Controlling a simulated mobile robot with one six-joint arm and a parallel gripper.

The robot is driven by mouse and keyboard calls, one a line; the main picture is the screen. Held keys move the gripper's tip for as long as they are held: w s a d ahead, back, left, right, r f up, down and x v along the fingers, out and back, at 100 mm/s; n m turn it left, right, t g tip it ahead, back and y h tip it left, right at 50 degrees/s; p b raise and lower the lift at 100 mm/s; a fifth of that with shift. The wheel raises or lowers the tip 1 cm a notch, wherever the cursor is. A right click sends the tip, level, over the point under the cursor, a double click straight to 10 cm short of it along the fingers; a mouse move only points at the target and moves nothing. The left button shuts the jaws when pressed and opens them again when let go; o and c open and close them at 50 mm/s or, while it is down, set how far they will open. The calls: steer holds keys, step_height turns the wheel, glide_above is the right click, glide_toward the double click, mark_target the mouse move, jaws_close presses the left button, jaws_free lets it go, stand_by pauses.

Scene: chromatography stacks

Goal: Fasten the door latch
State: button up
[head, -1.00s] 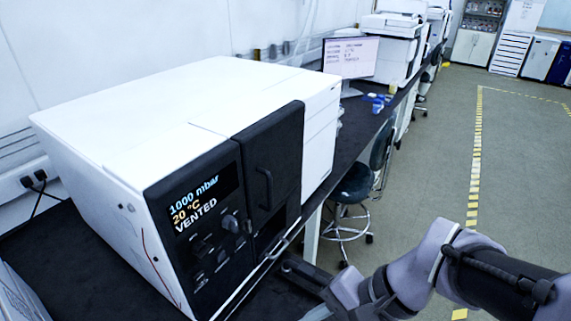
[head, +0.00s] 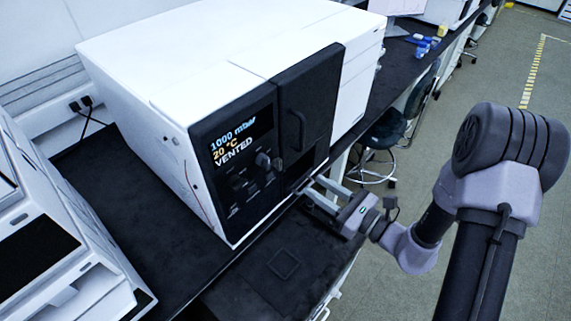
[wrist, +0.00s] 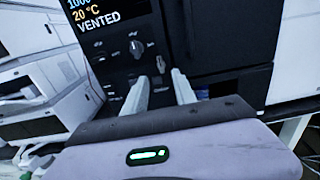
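The black door (head: 312,88) with its upright bar handle (head: 298,130) is on the front of the white instrument. It looks closed, though I cannot tell whether a small gap remains. A grey knob (head: 263,159), possibly the latch, sits on the control panel left of the door. The knob also shows in the wrist view (wrist: 137,47), with a smaller lever-like part (wrist: 160,64) beside it. My gripper (head: 319,189) is in front of the instrument, low near the bench edge. Its fingers are apart and empty, pointing toward the panel in the wrist view (wrist: 162,82).
The panel display (head: 238,135) reads 1000 mbar, 20 °C, VENTED. Another white instrument (head: 92,258) stands at the left. The dark bench (head: 130,185) between them is clear. A stool (head: 385,130) stands by the bench beyond my arm.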

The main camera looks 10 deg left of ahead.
mark_target(281, 163)
steer(key=x, duration=1.1)
steer(key=shift+w+a+r+b, duration=0.1)
steer(key=shift+a+b, duration=0.15)
steer(key=shift+b, duration=0.1)
jaws_close()
